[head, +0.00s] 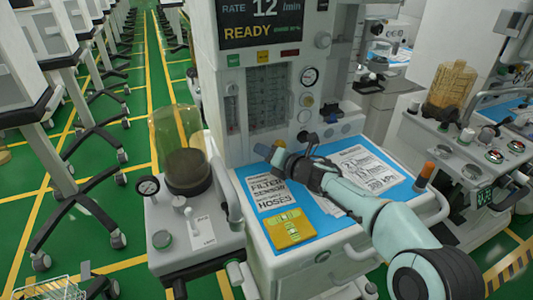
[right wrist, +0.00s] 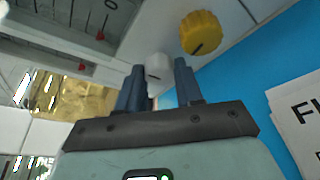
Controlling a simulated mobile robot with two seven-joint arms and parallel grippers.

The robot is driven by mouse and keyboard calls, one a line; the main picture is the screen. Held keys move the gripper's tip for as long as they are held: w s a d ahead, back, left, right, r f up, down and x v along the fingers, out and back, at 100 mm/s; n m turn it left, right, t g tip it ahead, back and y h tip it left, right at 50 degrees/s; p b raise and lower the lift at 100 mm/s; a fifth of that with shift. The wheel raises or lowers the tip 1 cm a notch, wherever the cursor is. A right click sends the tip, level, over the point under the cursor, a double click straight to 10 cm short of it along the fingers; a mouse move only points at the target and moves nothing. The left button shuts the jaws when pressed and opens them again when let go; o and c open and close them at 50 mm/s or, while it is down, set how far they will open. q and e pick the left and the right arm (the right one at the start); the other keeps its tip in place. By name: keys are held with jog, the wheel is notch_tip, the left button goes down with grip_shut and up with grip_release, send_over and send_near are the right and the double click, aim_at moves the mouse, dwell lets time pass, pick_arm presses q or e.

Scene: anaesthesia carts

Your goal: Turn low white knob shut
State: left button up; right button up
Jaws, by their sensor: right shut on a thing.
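The low white knob (right wrist: 156,66) shows in the right wrist view, between the two dark fingers of my right gripper (right wrist: 160,67). It sits low on the machine's pale front, close above the blue work surface. The fingers are closed on either side of it. In the head view my right gripper (head: 270,154) reaches in from the right over the work surface to the foot of the machine's front panel. The knob cannot be made out there behind the gripper. My left gripper is out of view.
A yellow knob (right wrist: 201,32) sits just beside the white one. The blue work surface (head: 318,222) holds printed sheets (head: 268,194) and a yellow card (head: 290,229). An amber canister (head: 178,135) stands left of the machine. A green floor aisle lies further left.

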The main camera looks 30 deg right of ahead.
dwell(0.4)
jog(key=o, duration=1)
jog(key=shift+o, duration=0.2)
jog(key=p+v, duration=0.1)
jog(key=v, duration=1.1)
jog(key=shift+s+d+r, duration=0.1)
jog(key=shift+s+r, duration=0.1)
jog(key=shift+s, duration=0.1)
jog(key=shift+s+d, duration=0.1)
jog(key=shift+s, duration=0.25)
